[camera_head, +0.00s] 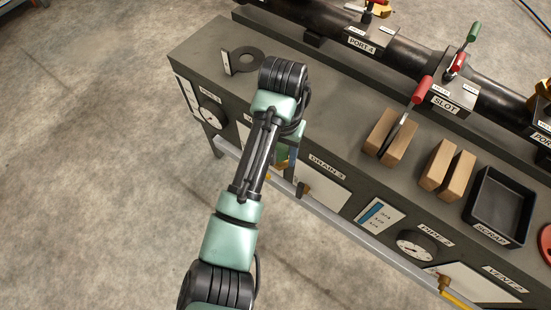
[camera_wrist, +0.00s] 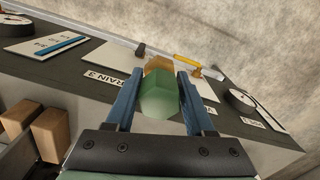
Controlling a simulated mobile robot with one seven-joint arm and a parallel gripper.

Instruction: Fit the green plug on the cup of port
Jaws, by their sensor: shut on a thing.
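In the wrist view, my gripper (camera_wrist: 160,75) is shut on the green plug (camera_wrist: 160,100), a faceted green block between its two blue fingers. An orange-brown piece (camera_wrist: 158,64) shows just beyond the plug; I cannot tell whether it belongs to it. In the head view my own arm hides most of the gripper, which hangs by the panel's front face near the DRAIN 3 label. The pipe along the back carries a block labelled PORT 4 (camera_head: 361,45) and another PORT block (camera_head: 543,138), cut off at the right edge. I cannot make out a cup on either.
The bench top (camera_head: 330,100) holds a dark flat ring (camera_head: 245,60), pairs of wooden blocks (camera_head: 388,137) and (camera_head: 447,171), and a black SCRAP tray (camera_head: 499,205). A SLOT block (camera_head: 447,100) has red and green handles. A rail (camera_head: 345,228) runs along the front.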

